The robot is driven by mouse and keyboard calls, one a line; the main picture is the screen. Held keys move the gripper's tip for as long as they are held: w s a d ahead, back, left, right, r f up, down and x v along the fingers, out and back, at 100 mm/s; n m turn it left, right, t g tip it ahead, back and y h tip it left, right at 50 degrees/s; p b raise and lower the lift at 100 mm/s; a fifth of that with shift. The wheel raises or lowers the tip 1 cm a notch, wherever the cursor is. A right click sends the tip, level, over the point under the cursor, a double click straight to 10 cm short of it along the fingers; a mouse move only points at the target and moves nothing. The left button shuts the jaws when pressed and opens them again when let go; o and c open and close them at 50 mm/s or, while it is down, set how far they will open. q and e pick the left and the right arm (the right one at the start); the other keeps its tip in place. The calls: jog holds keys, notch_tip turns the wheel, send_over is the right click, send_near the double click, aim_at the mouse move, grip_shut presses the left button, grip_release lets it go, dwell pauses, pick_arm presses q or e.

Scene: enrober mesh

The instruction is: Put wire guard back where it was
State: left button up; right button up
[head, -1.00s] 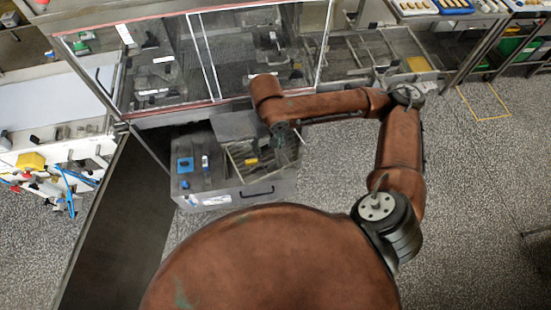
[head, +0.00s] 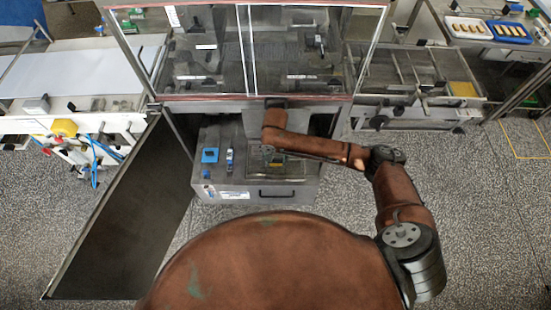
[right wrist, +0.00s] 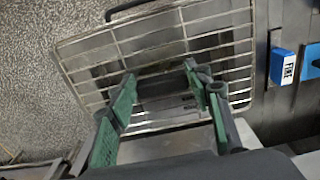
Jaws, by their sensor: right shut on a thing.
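The wire guard (right wrist: 150,46) is a rectangular metal grid that fills much of the right wrist view. My right gripper (right wrist: 163,84) has green-padded fingers and is shut on the guard near its middle. In the head view the guard (head: 256,166) is small and lies over or just above the right part of the grey cabinet's top; I cannot tell whether it touches. My right gripper (head: 275,152) is mostly hidden there by its own wrist. My left gripper is not in view.
The grey cabinet (head: 230,193) carries a blue square part (head: 209,155) and a blue-and-white part (head: 229,160) left of the guard. A glazed enclosure (head: 215,60) stands behind. An open dark door panel (head: 125,215) is at left. Floor at right is clear.

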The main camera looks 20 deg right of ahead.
aim_at(276, 154)
jog(key=w+f, duration=0.2)
jog(key=w+d+f, duration=0.1)
jog(key=w+f, duration=0.1)
jog(key=w+f+b, duration=0.1)
jog(key=w+f, duration=0.1)
jog(key=shift+d+f, duration=0.25)
jog(key=shift+d, duration=0.15)
jog(key=f, duration=0.3)
jog(key=shift+s+b, duration=0.2)
jog(key=shift+b, duration=0.1)
grip_shut()
jog(key=shift+s+f, duration=0.1)
jog(key=shift+s, duration=0.05)
jog(key=o, duration=1.3)
grip_release()
jog(key=shift+f, duration=0.2)
jog(key=shift+r, duration=0.1)
jog(key=shift+w+r, duration=0.15)
jog(key=shift+w, duration=0.05)
jog(key=shift+r, duration=0.25)
notch_tip(276, 154, up, 12)
jog(key=shift+f+p, duration=0.15)
jog(key=shift+p, duration=0.5)
